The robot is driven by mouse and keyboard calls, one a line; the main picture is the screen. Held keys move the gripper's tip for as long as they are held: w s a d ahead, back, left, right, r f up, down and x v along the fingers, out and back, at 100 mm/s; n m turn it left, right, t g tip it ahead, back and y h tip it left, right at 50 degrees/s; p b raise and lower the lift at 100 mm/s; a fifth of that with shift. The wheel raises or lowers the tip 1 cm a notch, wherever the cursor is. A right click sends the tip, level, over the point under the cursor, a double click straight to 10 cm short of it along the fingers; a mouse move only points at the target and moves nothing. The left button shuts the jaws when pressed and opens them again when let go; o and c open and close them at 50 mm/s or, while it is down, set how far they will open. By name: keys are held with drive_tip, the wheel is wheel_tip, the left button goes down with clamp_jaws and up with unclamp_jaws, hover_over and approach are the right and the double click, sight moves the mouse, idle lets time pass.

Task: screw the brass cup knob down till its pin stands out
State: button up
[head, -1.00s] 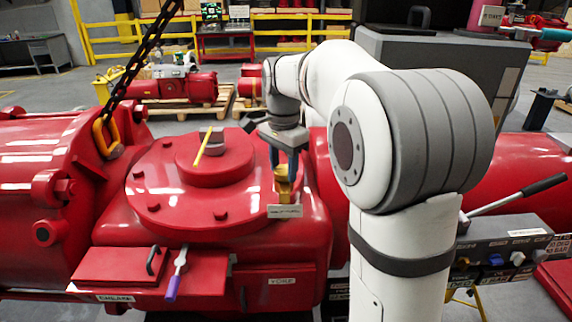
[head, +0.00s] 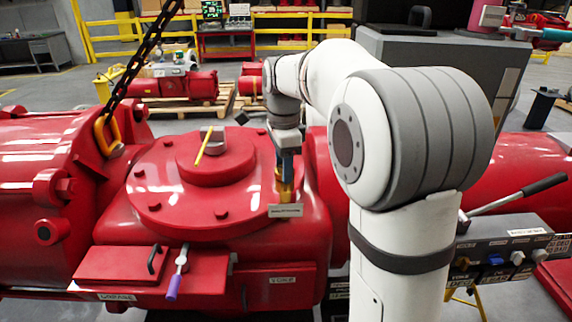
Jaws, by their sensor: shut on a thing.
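The brass cup knob (head: 284,192) stands on the right edge of the red valve housing, behind a small white label plate (head: 285,211). My gripper (head: 285,178) points down over it and is shut on it. Its blue-grey fingers now show nearly edge-on, one in front of the other. They hide the upper part of the knob. I cannot make out the pin.
The round red cover (head: 190,200) with bolts and a yellow pointer (head: 203,146) lies left of my gripper. A chain (head: 150,48) hangs at the upper left. A purple-handled lever (head: 177,275) stands at the front. A control box (head: 510,245) with a black-handled lever is at the right.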

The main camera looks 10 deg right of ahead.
drive_tip(key=o, duration=0.9)
drive_tip(key=shift+o, duration=0.4)
drive_tip(key=shift+r+p, duration=2.6)
drive_tip(key=shift+r, duration=1.45)
drive_tip(key=shift+w, duration=0.1)
drive_tip(key=shift+f, duration=0.1)
